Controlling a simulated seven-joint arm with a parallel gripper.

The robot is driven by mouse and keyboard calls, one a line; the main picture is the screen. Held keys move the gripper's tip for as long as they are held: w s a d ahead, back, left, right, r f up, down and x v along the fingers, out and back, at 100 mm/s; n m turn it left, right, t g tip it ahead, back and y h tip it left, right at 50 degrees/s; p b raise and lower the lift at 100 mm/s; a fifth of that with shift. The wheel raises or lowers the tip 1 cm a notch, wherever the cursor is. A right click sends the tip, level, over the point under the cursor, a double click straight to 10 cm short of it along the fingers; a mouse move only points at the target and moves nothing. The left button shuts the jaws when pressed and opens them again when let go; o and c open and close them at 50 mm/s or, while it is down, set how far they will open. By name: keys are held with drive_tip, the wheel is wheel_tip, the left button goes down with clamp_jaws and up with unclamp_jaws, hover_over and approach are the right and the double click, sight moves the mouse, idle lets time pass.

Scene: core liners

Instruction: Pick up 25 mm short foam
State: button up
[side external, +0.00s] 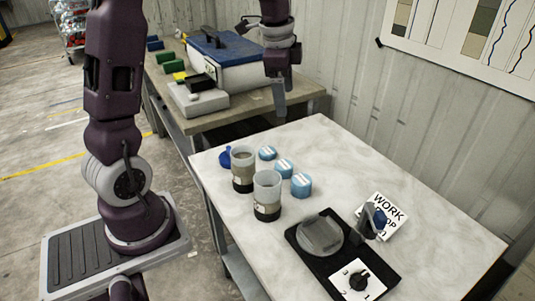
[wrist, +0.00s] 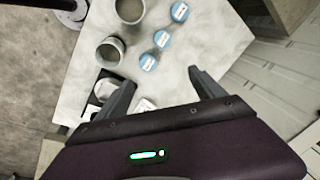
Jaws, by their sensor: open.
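Three short blue cylinders with white labels stand in a slanted row on the white table. In the side view they are the far one (side external: 267,153), the middle one (side external: 284,168) and the near one (side external: 301,186). They also show in the wrist view, the far one (wrist: 179,11), the middle one (wrist: 162,39) and the near one (wrist: 148,62). The labels are too small to read, so I cannot tell which is the 25 mm short foam. My gripper (side external: 280,103) is high above the far part of the table, apart from the cylinders. Its two fingers (wrist: 162,78) are open and empty.
Two open cups (side external: 243,170) (side external: 267,196) stand left of the cylinders, beside a blue lid (side external: 225,158). A black device (side external: 300,236) with a dial and a sign (side external: 388,215) are at the front right. A bench (side external: 220,118) holds a blue-lidded case (side external: 222,60). The table's right side is clear.

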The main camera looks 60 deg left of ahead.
drive_tip(key=w+a+f+m+g, duration=0.1)
drive_tip(key=w+a+f+m, duration=0.1)
drive_tip(key=w+a+f, duration=0.35)
drive_tip(key=m+g, duration=0.1)
drive_tip(key=m, duration=0.3)
hover_over(267, 150)
drive_tip(key=shift+h, duration=0.4)
wheel_tip(267, 150, down, 16)
drive_tip(key=shift+r, duration=0.15)
wheel_tip(267, 150, down, 7)
drive_tip(key=c, duration=1.4)
